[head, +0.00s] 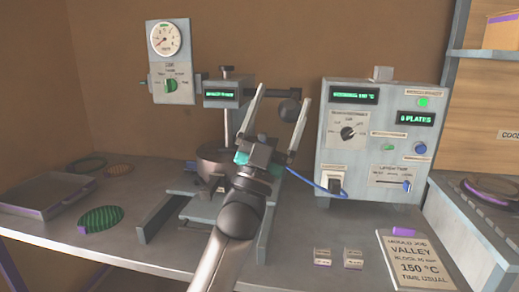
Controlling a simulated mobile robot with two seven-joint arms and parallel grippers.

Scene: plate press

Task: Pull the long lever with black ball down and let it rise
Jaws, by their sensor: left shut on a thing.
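My right gripper is not in view.
A control box (372,140) stands just right of the gripper, with a blue cable (303,180) at its lower left. A gauge panel (172,62) is at back left. A tray (45,195), green disc (100,218) and sign card (418,262) lie on the bench (300,225).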

